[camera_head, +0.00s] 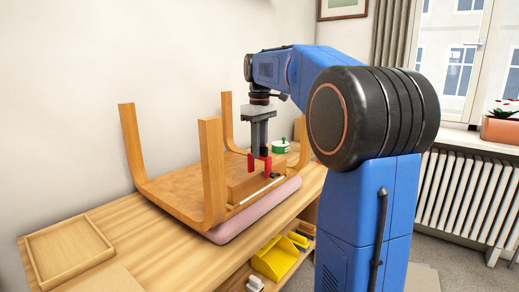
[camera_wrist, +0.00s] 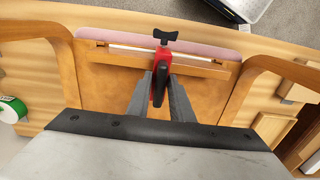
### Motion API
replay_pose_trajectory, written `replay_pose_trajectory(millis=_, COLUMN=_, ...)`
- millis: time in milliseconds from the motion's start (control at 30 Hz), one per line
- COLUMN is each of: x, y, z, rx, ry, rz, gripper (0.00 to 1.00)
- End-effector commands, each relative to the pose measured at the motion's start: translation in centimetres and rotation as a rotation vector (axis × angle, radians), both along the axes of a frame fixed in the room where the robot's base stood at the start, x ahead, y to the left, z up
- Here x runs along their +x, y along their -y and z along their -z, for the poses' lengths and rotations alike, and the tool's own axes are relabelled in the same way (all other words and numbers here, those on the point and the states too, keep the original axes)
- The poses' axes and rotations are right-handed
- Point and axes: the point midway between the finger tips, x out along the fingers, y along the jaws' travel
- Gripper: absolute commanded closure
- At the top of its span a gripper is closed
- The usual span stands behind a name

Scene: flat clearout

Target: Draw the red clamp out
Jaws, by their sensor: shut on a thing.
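The red clamp (camera_head: 267,164) sits at the front rail of an upturned wooden chair or stool (camera_head: 211,170). In the wrist view the clamp (camera_wrist: 157,88) has a black bar and a black T-shaped handle (camera_wrist: 165,37), which reaches past the rail. My gripper (camera_head: 259,148) comes down from above and is shut on the clamp, with one finger on each side of it in the wrist view (camera_wrist: 161,105). The clamp is still around or against the wooden rail (camera_wrist: 190,64); the fingers hide part of it, so I cannot tell whether its jaws touch the wood.
The chair's upright legs (camera_head: 212,165) stand around my gripper. A pink cushion (camera_head: 235,225) lies under the chair. A green-and-white roll or tin (camera_head: 281,147) is behind it. A wooden tray (camera_head: 65,250) is at left.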

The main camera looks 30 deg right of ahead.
Motion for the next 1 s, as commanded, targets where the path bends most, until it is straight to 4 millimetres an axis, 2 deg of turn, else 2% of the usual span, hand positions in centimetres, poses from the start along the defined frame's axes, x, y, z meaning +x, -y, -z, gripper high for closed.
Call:
replay_pose_trajectory(millis=700, x=0.0, y=0.0, z=-3.9, rx=0.0, ry=0.0, rz=0.0, gripper=1.0)
replay_pose_trajectory(millis=1000, x=0.0, y=0.0, z=-4.0, rx=0.0, ry=0.0, rz=0.0, gripper=1.0)
